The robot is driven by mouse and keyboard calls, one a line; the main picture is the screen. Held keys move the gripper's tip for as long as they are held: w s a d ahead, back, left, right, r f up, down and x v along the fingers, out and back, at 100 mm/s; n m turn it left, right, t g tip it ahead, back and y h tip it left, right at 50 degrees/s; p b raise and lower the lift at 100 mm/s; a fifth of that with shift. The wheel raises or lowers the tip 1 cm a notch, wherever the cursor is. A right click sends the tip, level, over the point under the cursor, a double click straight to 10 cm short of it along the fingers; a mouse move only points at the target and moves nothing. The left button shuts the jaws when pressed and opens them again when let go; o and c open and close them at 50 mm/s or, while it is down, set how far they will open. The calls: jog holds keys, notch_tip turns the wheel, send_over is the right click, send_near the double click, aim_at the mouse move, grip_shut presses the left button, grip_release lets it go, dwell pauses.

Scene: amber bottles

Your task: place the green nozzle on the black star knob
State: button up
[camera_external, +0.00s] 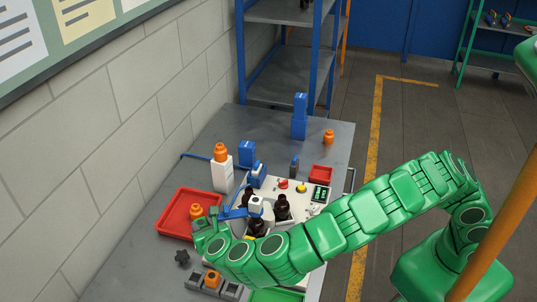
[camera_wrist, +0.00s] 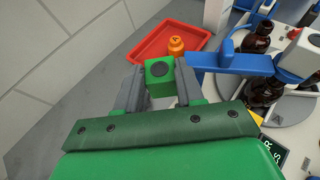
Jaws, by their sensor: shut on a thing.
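The green nozzle (camera_wrist: 158,70) is a small green block with a dark round hole on its face. In the wrist view my gripper (camera_wrist: 160,80) is shut on it, with a grey finger on each side. The black star knob (camera_external: 182,257) lies on the grey table, left of and below my gripper in that picture. The knob is not visible in the wrist view.
The red tray (camera_external: 176,226) holds an orange part (camera_wrist: 176,46). Grey blocks (camera_external: 231,291), one with an orange part (camera_external: 212,279), stand near the knob. A machine with a blue arm (camera_wrist: 236,60) and amber bottles (camera_external: 282,207) is to the right. Bare table lies left of the knob.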

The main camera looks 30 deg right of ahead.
jog(key=w+a+f, duration=0.4)
jog(key=a+f, duration=0.3)
jog(key=shift+w, duration=0.15)
dwell(0.5)
jog(key=shift+w+a+f, duration=0.15)
jog(key=shift+f, duration=1.6)
jog(key=shift+f, duration=0.2)
jog(key=o, duration=1)
jog(key=shift+r, duration=0.1)
